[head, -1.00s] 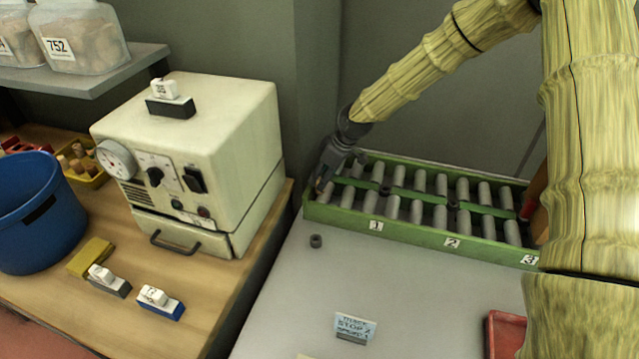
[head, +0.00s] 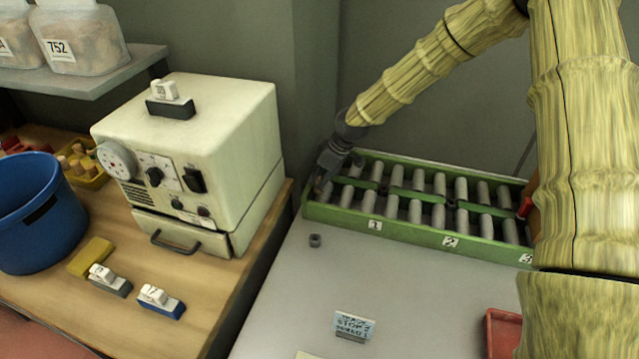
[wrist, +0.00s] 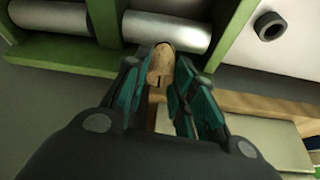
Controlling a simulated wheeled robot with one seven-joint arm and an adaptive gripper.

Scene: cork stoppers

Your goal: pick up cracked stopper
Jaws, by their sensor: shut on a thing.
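My gripper (wrist: 161,82) is shut on a tan cork stopper (wrist: 161,65) that has a dark mark on its side; the stopper shows between the fingers in the wrist view. I cannot tell for certain whether that mark is a crack. In the head view my gripper (head: 322,185) is at the left end of the green roller tray (head: 408,232), over its near-left corner. The stopper is too small and hidden to make out there.
The grey rollers lie in the tray. A small dark ring (head: 315,240) sits on the grey table in front of it. A red tray (head: 503,335) is at the lower right.

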